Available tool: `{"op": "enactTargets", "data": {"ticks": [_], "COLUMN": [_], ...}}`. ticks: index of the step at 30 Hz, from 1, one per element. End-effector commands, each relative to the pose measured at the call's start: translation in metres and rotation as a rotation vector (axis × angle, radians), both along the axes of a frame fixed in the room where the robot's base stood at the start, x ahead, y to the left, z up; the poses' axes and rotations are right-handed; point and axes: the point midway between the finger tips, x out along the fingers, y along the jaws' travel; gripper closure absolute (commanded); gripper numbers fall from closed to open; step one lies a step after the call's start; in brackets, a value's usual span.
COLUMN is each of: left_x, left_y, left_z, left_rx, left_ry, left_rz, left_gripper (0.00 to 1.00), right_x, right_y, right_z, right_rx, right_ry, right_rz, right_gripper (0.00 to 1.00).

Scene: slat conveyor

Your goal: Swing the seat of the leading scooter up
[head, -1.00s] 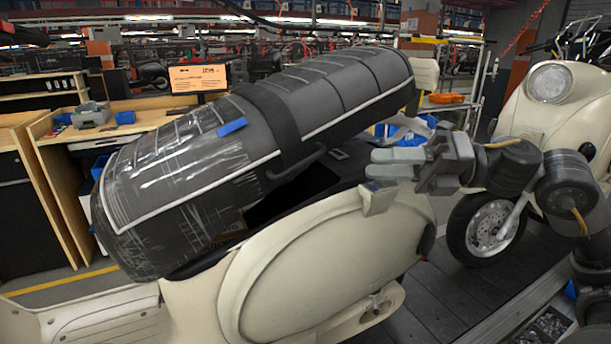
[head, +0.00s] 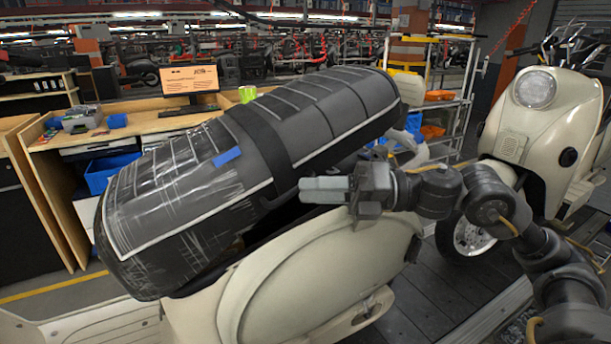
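The leading scooter's cream body (head: 320,265) fills the lower middle of the head view. Its dark, plastic-wrapped seat (head: 190,190) is tilted up, with the right end higher and a dark gap between its underside and the body. A blue tape piece (head: 228,157) is on the seat. My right gripper (head: 303,190) comes in from the right, its fingers pointing left, close together with nothing seen between them. The fingertips overlap the seat's lower edge near the strap; I cannot tell whether they touch it. My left gripper is out of view.
A second cream scooter (head: 530,120) stands behind at the right on the dark slatted conveyor (head: 430,295). A wooden workbench (head: 150,122) with a monitor (head: 195,78) and blue bins (head: 108,172) is at the left. A shelf trolley (head: 450,110) stands behind the seat's raised end.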

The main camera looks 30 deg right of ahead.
Motion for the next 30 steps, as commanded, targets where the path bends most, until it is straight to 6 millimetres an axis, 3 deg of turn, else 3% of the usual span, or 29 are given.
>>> {"op": "enactTargets", "data": {"ticks": [6, 16, 24, 30], "left_x": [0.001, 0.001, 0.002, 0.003], "left_y": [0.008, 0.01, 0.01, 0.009], "left_z": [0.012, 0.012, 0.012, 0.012], "left_rx": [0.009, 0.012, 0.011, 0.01], "left_ry": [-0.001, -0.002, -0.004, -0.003], "left_rz": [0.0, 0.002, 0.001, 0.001], "left_gripper": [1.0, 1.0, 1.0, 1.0], "right_x": [0.008, 0.01, 0.01, 0.01], "right_y": [0.015, 0.017, 0.017, 0.017], "right_z": [0.002, -0.001, 0.0, 0.0], "right_rx": [0.0, -0.002, -0.002, -0.002], "right_ry": [0.0, 0.0, 0.001, 0.001], "right_rz": [0.001, 0.001, 0.001, 0.001], "right_gripper": [0.68, 0.68, 1.0, 1.0]}}
